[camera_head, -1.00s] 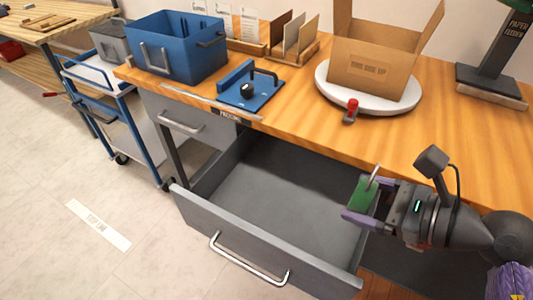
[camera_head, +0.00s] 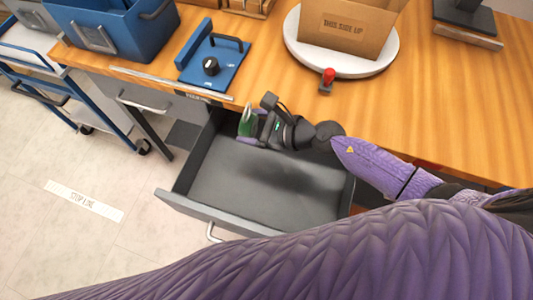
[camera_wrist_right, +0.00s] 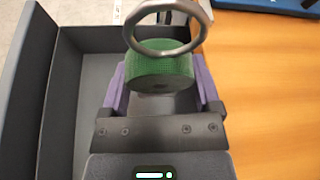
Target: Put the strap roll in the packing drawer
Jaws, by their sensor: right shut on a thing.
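The strap roll is a green roll with a metal ring at its top. In the right wrist view the strap roll (camera_wrist_right: 160,68) sits between the purple fingers of my right gripper (camera_wrist_right: 160,85), which is shut on it. In the head view the strap roll (camera_head: 246,121) and my right gripper (camera_head: 250,127) are over the back left part of the open packing drawer (camera_head: 215,185). The drawer is grey and looks empty. I cannot tell how far the roll is above its floor. My left gripper is not in view.
A wooden worktop (camera_head: 400,130) runs behind and right of the drawer. It bears a blue fixture (camera_head: 213,62), a red-knobbed part (camera_head: 327,80), a turntable (camera_head: 370,68) with a carton (camera_head: 345,35), and a blue bin (camera_head: 115,35). A purple arm of mine hides the front.

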